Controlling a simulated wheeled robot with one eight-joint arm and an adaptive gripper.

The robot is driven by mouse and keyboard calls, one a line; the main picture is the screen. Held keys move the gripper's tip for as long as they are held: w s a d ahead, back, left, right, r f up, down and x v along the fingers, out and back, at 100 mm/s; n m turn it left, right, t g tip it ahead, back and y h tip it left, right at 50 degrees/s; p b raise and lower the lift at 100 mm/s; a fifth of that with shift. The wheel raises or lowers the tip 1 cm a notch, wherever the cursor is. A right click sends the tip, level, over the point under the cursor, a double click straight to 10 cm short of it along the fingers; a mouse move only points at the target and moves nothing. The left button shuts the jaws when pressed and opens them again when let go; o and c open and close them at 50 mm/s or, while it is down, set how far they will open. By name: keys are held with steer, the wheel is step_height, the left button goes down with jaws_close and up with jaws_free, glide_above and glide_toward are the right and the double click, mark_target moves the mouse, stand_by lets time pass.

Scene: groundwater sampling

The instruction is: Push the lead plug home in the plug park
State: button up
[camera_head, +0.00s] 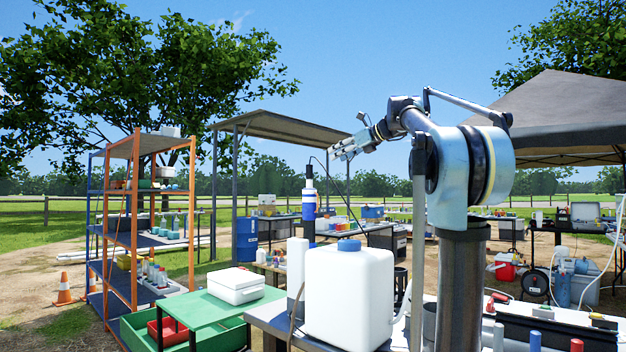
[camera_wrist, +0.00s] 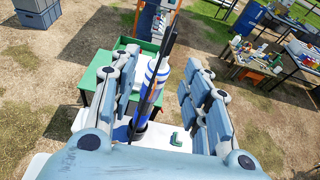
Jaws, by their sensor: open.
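My gripper (camera_head: 348,148) is raised in the air at the middle of the head view, fingers pointing left. In the wrist view its two finger sets (camera_wrist: 163,90) stand apart with a gap between them. A white and blue cylinder (camera_head: 309,196) with a dark top stands upright below and left of my gripper in the head view. A thin dark cable (camera_head: 326,170) runs near it. In the wrist view the cylinder (camera_wrist: 148,88) shows in the gap, seemingly beyond the fingers; contact cannot be told. I cannot make out the lead plug or the plug park.
A white jug with a blue cap (camera_head: 349,295) stands in front on a table. A green table (camera_head: 212,316) with a white box (camera_head: 236,286) is at left, near an orange-framed shelf (camera_head: 137,225). A small green item (camera_wrist: 177,139) lies on a white surface below my gripper.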

steer(key=w, duration=0.2)
glide_toward(312, 166)
steer(key=shift+m, duration=0.3)
steer(key=x, duration=0.5)
steer(key=shift+a, duration=0.25)
steer(key=shift+x, duration=3)
steer(key=shift+d+f, duration=0.1)
steer(key=shift+c, duration=0.5)
steer(key=c, duration=0.9)
